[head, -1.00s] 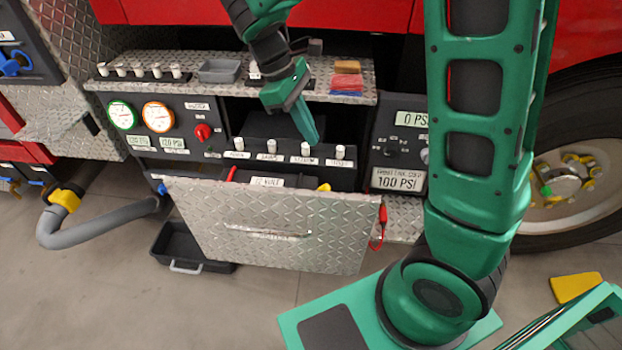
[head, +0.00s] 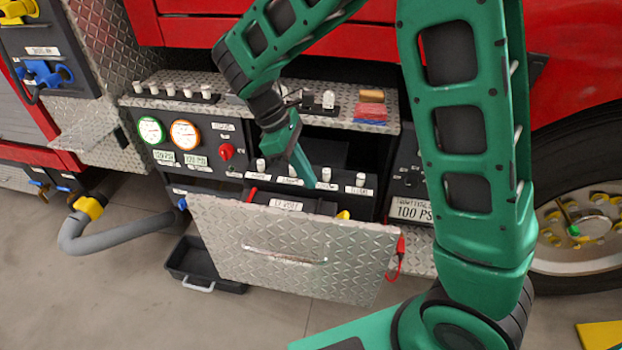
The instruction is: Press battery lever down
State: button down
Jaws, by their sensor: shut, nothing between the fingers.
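A row of several white-capped levers stands on a dark ledge inside the open compartment of the pump panel. The labels under them are too small to read, so I cannot tell which one is the battery lever. The second lever from the left (head: 292,170) and the third lever (head: 326,174) stand on either side of my gripper's tip. My gripper (head: 311,184) is shut and empty, pointing down and right, with its tip low and just left of the third lever. I cannot tell whether it touches a lever. The rightmost lever (head: 360,179) stands clear.
A diamond-plate door (head: 290,268) hangs folded down in front of the compartment. Gauges (head: 186,134) and a red knob (head: 226,152) sit left of it. A metal shelf above holds coloured blocks (head: 371,108). A black tray (head: 188,270) lies on the floor.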

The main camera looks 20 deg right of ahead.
jog(key=x, duration=1)
jog(key=shift+s+d+r, duration=0.2)
jog(key=shift+s+d, duration=0.05)
jog(key=shift+d, duration=0.15)
jog(key=shift+s+d+f, duration=0.3)
jog(key=shift+d+f, duration=0.15)
jog(key=shift+f, duration=0.05)
jog(key=shift+a, duration=0.1)
